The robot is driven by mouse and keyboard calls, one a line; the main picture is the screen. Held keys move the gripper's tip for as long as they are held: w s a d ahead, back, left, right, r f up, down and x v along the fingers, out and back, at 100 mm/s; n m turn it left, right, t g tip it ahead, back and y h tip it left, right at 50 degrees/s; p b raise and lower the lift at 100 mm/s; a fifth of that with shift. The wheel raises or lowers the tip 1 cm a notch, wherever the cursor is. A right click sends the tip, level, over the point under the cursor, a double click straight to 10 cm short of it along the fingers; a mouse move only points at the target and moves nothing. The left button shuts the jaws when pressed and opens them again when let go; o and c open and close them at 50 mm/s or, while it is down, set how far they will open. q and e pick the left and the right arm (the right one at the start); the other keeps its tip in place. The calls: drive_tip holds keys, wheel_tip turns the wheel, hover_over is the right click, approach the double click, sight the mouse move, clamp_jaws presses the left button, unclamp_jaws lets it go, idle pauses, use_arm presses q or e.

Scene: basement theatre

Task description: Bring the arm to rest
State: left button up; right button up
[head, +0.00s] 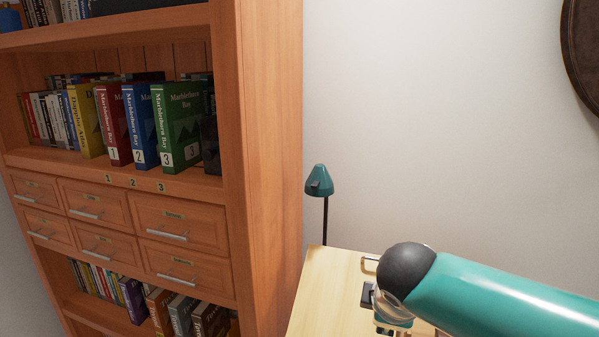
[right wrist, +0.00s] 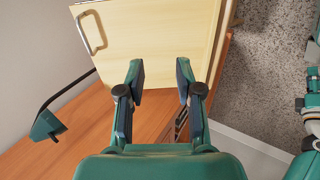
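My right arm, teal with a black rounded joint, comes in from the right in the head view and hangs over a light wooden surface (head: 322,292). Its gripper is not clearly visible there. In the right wrist view my right gripper (right wrist: 161,78) is open, its two dark-padded fingers well apart with nothing held between them. Behind the fingers lies a light wooden panel (right wrist: 160,35) with a metal handle (right wrist: 91,32). My left gripper shows in neither view.
A wooden bookcase (head: 268,150) with books and drawers fills the left of the head view. A teal lamp (head: 319,181) stands between it and my arm; it also shows in the right wrist view (right wrist: 46,125).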

drive_tip(key=s+a+f+m+g+y, duration=0.2)
drive_tip(key=s+f, duration=0.1)
drive_tip(key=f, duration=1)
drive_tip(key=s+a+f+m+g+y, duration=0.2)
drive_tip(key=a+f+m, duration=0.1)
drive_tip(key=f, duration=0.9)
drive_tip(key=s+d+f+m+g+y, duration=0.2)
drive_tip(key=s+f+m, duration=0.9)
drive_tip(key=s+f, duration=0.65)
wheel_tip(320, 180, up, 16)
drive_tip(key=w+p, duration=0.1)
drive_tip(key=p, duration=1.5)
drive_tip(key=shift+d, duration=0.25)
drive_tip(key=shift+f, duration=0.15)
